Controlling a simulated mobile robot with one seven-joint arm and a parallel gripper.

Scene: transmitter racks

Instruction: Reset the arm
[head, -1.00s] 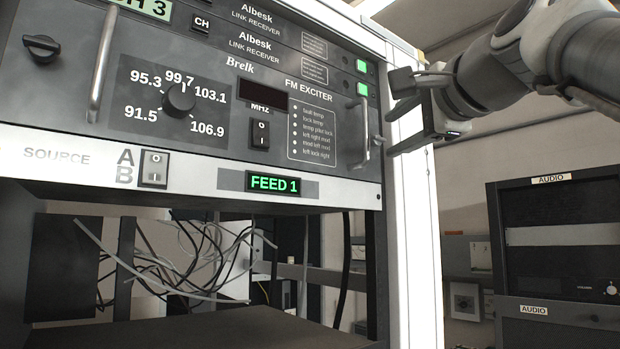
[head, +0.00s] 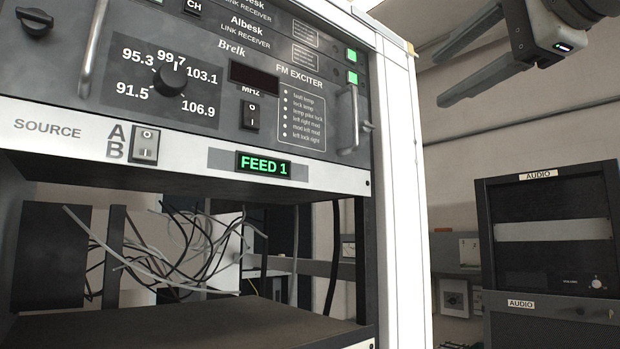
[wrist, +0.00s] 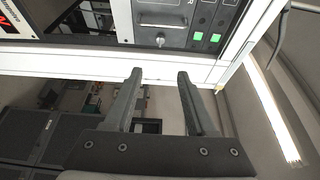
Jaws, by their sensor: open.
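My gripper (head: 462,74) is at the upper right of the head view, to the right of the transmitter rack (head: 398,200). Its two grey fingers are apart and point left, with nothing between them. In the wrist view my gripper (wrist: 158,76) also shows open and empty, its fingers reaching towards the rack's white edge (wrist: 200,66). Part of my arm is cut off by the top right corner of the head view.
The FM exciter panel (head: 200,110) has a dial (head: 168,82), a switch (head: 252,115) and a handle (head: 354,120). Below are the source switch (head: 145,145), a lit FEED 1 display (head: 264,165) and loose cables (head: 150,262). An audio rack (head: 550,258) stands at right.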

